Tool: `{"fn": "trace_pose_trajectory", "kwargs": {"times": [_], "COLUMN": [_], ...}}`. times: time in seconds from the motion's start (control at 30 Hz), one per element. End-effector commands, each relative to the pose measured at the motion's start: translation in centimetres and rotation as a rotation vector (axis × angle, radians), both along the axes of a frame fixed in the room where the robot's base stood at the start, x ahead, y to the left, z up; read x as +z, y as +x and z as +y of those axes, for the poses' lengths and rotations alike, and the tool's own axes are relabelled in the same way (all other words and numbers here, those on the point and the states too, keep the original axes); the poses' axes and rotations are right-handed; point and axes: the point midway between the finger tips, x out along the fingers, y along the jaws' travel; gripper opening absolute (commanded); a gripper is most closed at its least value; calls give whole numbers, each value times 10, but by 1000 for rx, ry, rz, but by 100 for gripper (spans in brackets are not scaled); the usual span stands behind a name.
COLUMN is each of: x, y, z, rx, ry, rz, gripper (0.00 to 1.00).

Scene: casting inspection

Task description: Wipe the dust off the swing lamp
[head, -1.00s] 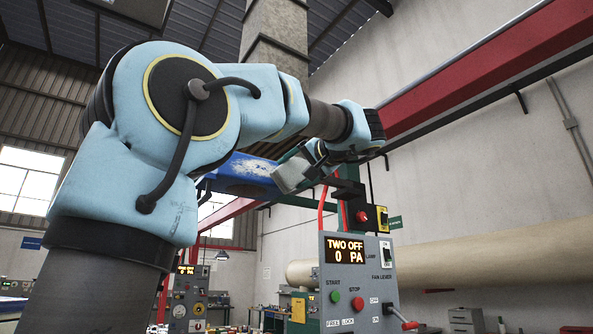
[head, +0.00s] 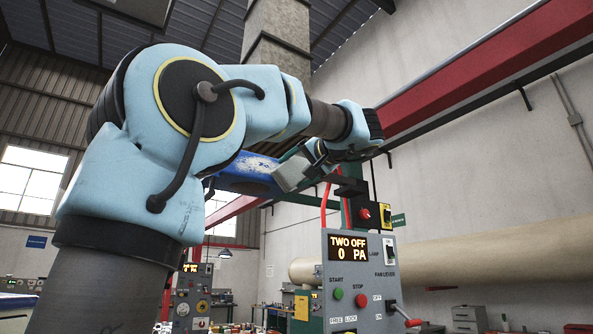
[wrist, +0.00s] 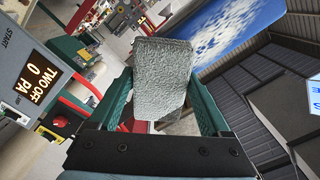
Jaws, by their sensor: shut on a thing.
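The swing lamp (head: 242,181) shows as a blue body with pale dust patches at mid-height in the head view, partly hidden behind my arm. Its blue surface with a broad speckled white patch (wrist: 228,32) also fills the upper right of the wrist view. My gripper (head: 312,158) is shut on a grey, rough-textured wiping block (wrist: 162,75), held between two green fingers in the wrist view. In the head view the block (head: 290,174) overlaps the lamp's right end. I cannot tell whether the block touches the lamp.
A grey control panel (head: 362,262) reading "TWO OFF 0 PA" stands below and right of my gripper. A small black box with a red knob (head: 364,214) sits above it. A red beam (head: 470,85) and a thick beige duct (head: 480,250) run along the right wall.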

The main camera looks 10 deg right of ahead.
Motion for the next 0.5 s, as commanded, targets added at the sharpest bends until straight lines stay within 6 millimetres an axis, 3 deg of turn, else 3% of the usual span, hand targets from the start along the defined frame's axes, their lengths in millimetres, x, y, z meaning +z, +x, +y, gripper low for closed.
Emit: {"fn": "trace_pose_trajectory", "kwargs": {"times": [0.5], "x": [0], "y": [7], "z": [4], "rx": [1], "ry": [-1], "rz": [0], "gripper": [37]}}
